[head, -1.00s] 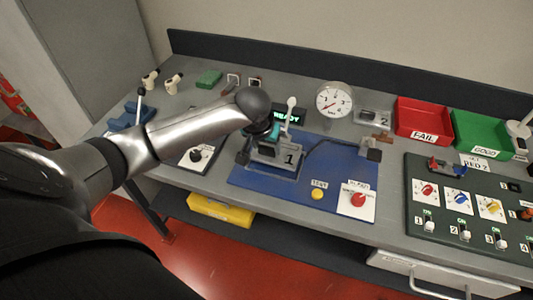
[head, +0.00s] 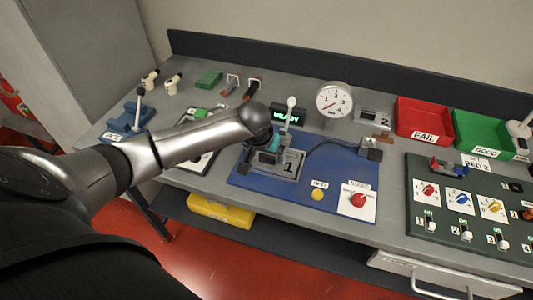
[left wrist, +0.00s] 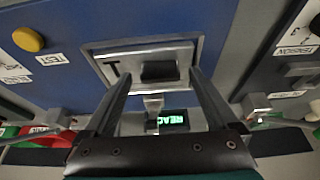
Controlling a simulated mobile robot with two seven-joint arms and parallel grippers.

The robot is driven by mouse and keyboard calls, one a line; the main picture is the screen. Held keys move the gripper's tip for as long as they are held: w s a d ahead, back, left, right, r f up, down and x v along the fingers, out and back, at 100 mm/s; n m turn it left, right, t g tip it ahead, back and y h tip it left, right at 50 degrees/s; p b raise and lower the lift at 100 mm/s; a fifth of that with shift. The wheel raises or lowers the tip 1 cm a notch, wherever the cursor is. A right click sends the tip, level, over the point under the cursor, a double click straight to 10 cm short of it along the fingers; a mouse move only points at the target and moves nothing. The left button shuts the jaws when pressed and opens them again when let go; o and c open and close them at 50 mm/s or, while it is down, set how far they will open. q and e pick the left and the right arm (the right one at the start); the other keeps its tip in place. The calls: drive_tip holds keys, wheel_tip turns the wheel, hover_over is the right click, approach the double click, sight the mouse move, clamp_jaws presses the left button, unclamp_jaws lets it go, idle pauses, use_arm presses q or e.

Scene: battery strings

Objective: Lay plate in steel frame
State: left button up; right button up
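The grey plate marked 1 (head: 289,168) lies flat on the blue board, within the steel frame (left wrist: 203,44). In the left wrist view the plate (left wrist: 125,68) shows a dark block (left wrist: 159,71) standing on it. My left gripper (left wrist: 160,76) is over the plate, with one finger on each side of the block. A gap shows between each finger and the block, so the gripper looks open. In the head view the left gripper (head: 268,145) is partly hidden by its own wrist. My right gripper is not in view.
A lever with a white knob (head: 291,103) and a READY display (head: 287,117) stand behind the frame. A yellow button (head: 317,194) and a red knob (head: 358,200) are in front right. A round gauge (head: 335,101) and red (head: 423,117) and green bins stand further back.

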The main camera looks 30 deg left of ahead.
use_arm(q)
drive_tip(key=p+v, duration=0.2)
drive_tip(key=v, duration=1)
drive_tip(key=shift+r, duration=0.15)
idle(1.0)
